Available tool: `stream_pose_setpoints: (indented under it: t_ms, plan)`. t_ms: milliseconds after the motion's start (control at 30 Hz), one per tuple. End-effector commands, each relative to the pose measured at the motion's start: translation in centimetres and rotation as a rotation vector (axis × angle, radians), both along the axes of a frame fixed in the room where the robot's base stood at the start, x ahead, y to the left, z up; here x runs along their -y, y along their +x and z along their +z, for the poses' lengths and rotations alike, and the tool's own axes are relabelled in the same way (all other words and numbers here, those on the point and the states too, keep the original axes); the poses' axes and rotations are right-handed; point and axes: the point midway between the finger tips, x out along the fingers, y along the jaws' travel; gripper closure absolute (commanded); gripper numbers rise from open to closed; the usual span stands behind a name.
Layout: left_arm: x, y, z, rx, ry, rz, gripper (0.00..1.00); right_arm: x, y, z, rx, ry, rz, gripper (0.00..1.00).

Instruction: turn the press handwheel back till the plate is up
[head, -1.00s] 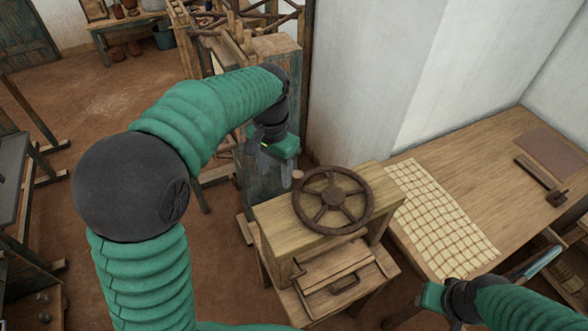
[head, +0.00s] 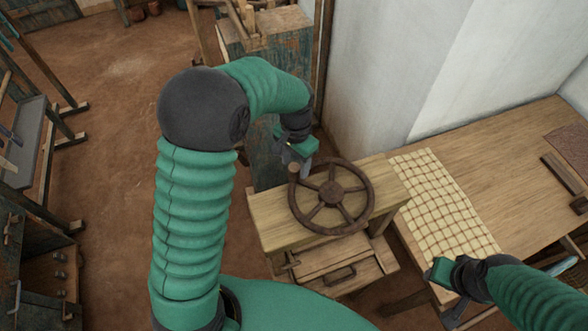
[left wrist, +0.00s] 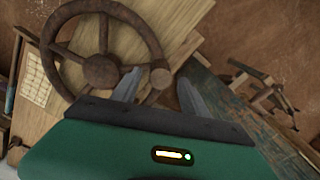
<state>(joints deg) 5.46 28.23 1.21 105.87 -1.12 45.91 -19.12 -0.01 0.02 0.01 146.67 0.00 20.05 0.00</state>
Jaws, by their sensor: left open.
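The press handwheel (head: 331,196) is a dark brown spoked wheel on top of the wooden press (head: 280,221). A small round knob (head: 294,168) stands on its rim at the upper left. My left gripper (head: 300,167) is at that side of the wheel, close to the knob. In the left wrist view the wheel (left wrist: 101,70) fills the upper left, and the knob (left wrist: 160,77) shows between and beyond the two spread fingers (left wrist: 158,90). Contact cannot be told. My right gripper (head: 440,290) is low at the right, by the table edge; its jaws are unclear. The press plate is hidden under the top beam.
A wooden table (head: 510,150) with a checked cloth (head: 440,205) stands right of the press, against the white wall (head: 385,70). A drawer (head: 335,270) with a handle is at the press's front. Loom timbers (head: 262,30) stand behind. Open floor (head: 100,120) lies to the left.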

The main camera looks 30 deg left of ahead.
Motion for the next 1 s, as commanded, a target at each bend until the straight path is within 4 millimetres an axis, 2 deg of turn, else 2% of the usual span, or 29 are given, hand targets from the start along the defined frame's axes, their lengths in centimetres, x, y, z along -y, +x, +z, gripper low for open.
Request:
stream_pose_setpoints:
  t_ms: [100, 233, 400, 600, 1000]
  plan:
    - [-0.2, -0.3, -2.5, -0.004, -0.002, 0.001, 0.48, 0.0, 0.0, 0.9, 0.0, 0.0, -0.001, 0.64]
    - [-0.5, -0.3, -4.5, -0.001, -0.003, 0.001, 0.48, 0.0, 0.0, 1.3, 0.0, 0.0, -0.001, 0.64]
    - [-0.7, -0.2, -5.5, 0.002, -0.005, 0.001, 0.48, 0.0, 0.0, 1.3, 0.0, 0.0, 0.0, 0.64]
    - [-0.4, 0.0, -5.5, 0.001, -0.002, 0.001, 0.49, 0.0, 0.0, 1.3, 0.0, 0.0, 0.0, 0.64]
    - [-0.4, -0.2, -5.3, 0.001, -0.002, 0.0, 1.0, 0.0, 0.0, 1.3, 0.0, 0.0, -0.001, 0.64]
